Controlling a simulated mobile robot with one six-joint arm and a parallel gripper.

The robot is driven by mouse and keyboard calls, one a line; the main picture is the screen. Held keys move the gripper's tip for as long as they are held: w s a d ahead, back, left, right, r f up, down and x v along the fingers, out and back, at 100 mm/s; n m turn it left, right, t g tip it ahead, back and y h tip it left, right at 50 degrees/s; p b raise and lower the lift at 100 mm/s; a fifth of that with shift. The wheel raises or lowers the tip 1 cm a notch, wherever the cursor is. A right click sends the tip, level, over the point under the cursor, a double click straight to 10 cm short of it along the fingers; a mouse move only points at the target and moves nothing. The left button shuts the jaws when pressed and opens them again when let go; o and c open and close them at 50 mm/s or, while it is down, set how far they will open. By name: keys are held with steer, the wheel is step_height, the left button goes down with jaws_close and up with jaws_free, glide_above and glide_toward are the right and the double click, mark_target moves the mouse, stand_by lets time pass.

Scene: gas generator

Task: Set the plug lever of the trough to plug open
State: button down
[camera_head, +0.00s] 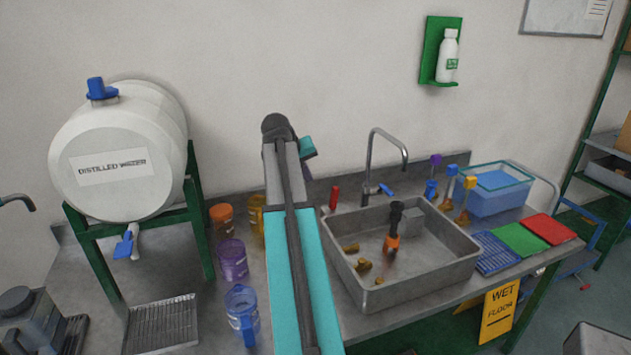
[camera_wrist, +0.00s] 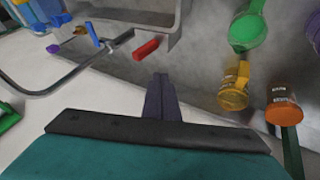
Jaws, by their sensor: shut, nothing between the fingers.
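The trough is a grey metal basin (camera_head: 440,268) set at the bench, with a curved tap (camera_head: 371,165) behind it. A small red handle (camera_head: 333,198), which looks like the plug lever, stands roughly upright by its back left corner. In the wrist view the red handle (camera_wrist: 146,49) lies beside the trough's wall (camera_wrist: 172,22). My gripper (camera_wrist: 160,78) is shut and empty, its fingertips close to the red handle in the picture but apart from it. In the head view my arm hides the fingers. I cannot tell the plug's state.
An orange-and-black tool (camera_head: 392,240) and several brass pieces lie in the trough. A purple jar (camera_head: 232,260), a blue jug (camera_head: 242,310) and an orange-lidded jar (camera_head: 222,217) stand left of my arm. The tap's blue lever (camera_head: 386,189) is right of the red handle.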

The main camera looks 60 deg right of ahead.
mark_target(334, 198)
steer(key=s+d+f+p, duration=0.2)
steer(key=d+f+p, duration=0.2)
steer(key=d+f, duration=0.4)
steer(key=shift+d+f, duration=0.2)
steer(key=shift+d, duration=0.15)
stand_by(0.4)
